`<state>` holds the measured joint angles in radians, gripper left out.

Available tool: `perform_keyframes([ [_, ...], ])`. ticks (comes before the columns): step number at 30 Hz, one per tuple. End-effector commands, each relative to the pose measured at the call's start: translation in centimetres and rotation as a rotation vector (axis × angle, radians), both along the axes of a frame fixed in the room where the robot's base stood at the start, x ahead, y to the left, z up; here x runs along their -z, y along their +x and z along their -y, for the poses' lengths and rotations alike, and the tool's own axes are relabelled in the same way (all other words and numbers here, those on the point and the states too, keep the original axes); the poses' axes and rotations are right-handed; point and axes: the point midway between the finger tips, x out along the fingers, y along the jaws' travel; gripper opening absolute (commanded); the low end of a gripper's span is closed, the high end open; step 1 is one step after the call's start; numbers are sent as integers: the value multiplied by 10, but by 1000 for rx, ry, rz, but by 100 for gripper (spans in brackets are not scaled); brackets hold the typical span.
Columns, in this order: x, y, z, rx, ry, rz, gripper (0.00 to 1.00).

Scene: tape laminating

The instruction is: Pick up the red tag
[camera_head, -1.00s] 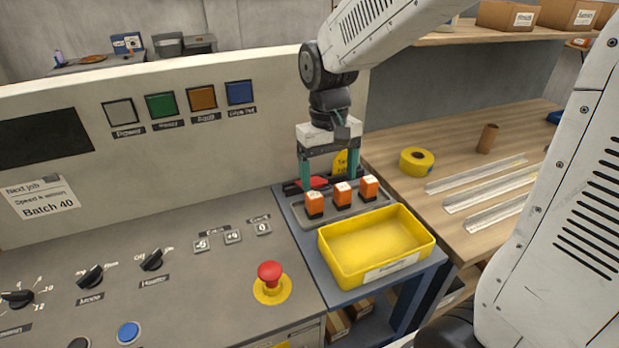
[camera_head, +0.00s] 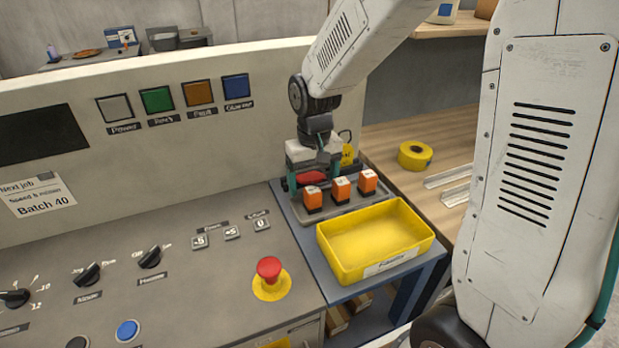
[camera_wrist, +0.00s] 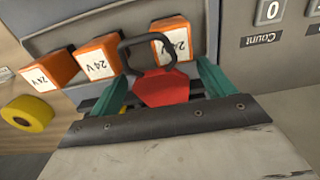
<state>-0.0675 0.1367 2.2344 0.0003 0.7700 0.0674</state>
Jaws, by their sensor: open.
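The red tag (camera_head: 311,177) lies behind the row of orange blocks, at the back of the grey tray. It also shows in the wrist view (camera_wrist: 162,90), with a dark loop at its upper end. My gripper (camera_head: 313,180) is open, its teal fingers pointing down. In the wrist view the fingers of my gripper (camera_wrist: 162,74) stand on either side of the tag, with gaps visible. The tag's near end is hidden by the gripper's dark edge. I cannot tell whether the fingertips reach tag height.
Orange 24 V blocks (camera_head: 342,189) stand close in front of the gripper. A yellow bin (camera_head: 333,256) is in front of them. A red stop button (camera_head: 269,268) is on the console to the left. A yellow tape roll (camera_head: 415,155) lies on the wooden bench at right.

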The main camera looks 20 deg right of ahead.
Motion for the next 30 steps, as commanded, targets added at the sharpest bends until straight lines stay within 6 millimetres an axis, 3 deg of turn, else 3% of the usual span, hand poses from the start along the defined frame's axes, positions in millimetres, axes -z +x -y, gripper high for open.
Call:
perform_keyframes([
  [3,0,0,0,0,0,0,82],
  [8,0,0,0,0,0,0,37],
  [11,0,0,0,0,0,0,30],
  [20,-9,0,0,-1,0,2,30],
  [30,-74,0,0,-1,0,4,30],
])
